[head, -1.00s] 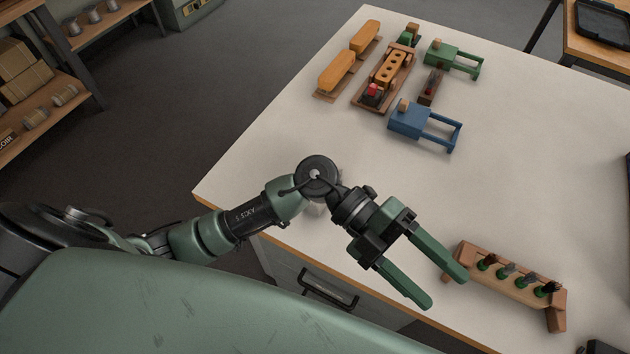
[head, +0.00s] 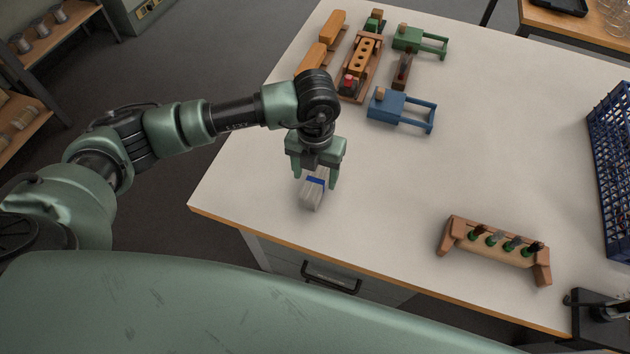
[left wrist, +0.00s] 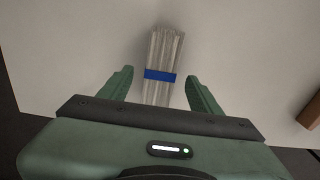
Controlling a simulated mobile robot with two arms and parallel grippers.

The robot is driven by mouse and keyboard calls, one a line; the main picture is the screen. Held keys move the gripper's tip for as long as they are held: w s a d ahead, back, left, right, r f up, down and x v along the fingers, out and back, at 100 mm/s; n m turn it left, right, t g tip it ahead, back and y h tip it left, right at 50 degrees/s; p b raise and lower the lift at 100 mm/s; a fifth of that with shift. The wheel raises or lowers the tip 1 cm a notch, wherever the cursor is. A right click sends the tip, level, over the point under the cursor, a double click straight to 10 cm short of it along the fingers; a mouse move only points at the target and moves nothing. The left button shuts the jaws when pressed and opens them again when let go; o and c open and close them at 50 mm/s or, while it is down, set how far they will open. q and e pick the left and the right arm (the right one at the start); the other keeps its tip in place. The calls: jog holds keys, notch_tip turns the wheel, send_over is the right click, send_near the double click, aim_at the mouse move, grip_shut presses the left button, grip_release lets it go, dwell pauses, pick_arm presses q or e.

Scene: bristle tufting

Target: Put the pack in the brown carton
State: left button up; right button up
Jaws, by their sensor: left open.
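The pack (head: 312,196) is a pale bundle with a blue band, lying on the white table near its left front edge. My left gripper (head: 316,182) points down over it and is open, with one finger on each side. In the left wrist view the pack (left wrist: 161,92) lies between the two green fingers of my left gripper (left wrist: 160,88), with a visible gap on both sides. Its far end extends beyond the fingertips. No brown carton is clearly seen on the table. My right gripper is not in view.
A wooden rack (head: 494,250) with several dark-topped pegs stands at the front right. A blue crate (head: 612,165) is at the right edge. A blue clamp-like block (head: 400,108) and several wooden and green fixtures stand at the back. The table's middle is clear.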

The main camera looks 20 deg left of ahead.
aim_at(315, 180)
pick_arm(q)
notch_tip(315, 180, down, 4)
jog(key=shift+w+p, duration=0.15)
jog(key=shift+p, duration=0.2)
jog(key=c, duration=1.4)
jog(key=shift+r, duration=0.15)
